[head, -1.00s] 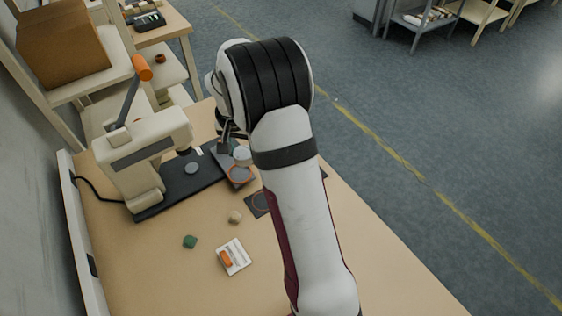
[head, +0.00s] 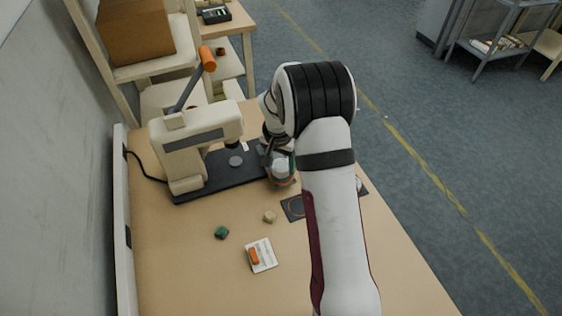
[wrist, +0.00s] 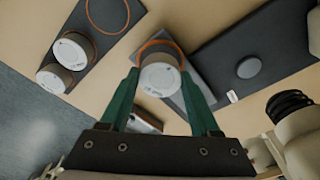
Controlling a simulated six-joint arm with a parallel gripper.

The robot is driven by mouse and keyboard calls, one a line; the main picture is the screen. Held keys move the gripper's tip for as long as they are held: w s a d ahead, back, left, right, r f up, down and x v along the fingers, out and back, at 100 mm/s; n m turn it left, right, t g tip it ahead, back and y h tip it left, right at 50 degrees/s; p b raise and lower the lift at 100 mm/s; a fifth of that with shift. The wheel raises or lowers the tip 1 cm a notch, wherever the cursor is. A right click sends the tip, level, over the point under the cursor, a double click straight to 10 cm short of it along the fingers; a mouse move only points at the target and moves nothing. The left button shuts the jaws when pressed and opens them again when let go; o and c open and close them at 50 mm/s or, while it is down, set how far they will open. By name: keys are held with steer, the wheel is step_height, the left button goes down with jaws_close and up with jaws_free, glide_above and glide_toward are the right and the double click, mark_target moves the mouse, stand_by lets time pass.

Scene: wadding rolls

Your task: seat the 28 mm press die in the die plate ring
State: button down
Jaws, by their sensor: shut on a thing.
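My gripper (wrist: 160,77) has green fingers, seen in the wrist view on either side of a white round press die (wrist: 158,80), and is shut on it. The die has dark print on its top, too small to read. It is over the die plate ring (wrist: 165,45), an orange outline on a dark plate (wrist: 203,77); the ring's far arc shows beyond it. I cannot tell whether the die touches the plate. In the head view the die (head: 281,170) is just above the ring (head: 283,182), partly hidden by my gripper.
Two more white dies (wrist: 70,52) (wrist: 53,78) stand on another dark plate (wrist: 100,45) with an empty orange ring. A cream press (head: 190,145) with a dark base (head: 205,180) stands left.

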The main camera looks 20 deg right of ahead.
steer(key=shift+f, duration=0.15)
stand_by(0.4)
steer(key=shift+f, duration=0.3)
steer(key=shift+f, duration=0.15)
steer(key=shift+f, duration=0.25)
stand_by(0.4)
steer(key=shift+c, duration=0.2)
jaws_free()
steer(key=shift+o, duration=0.2)
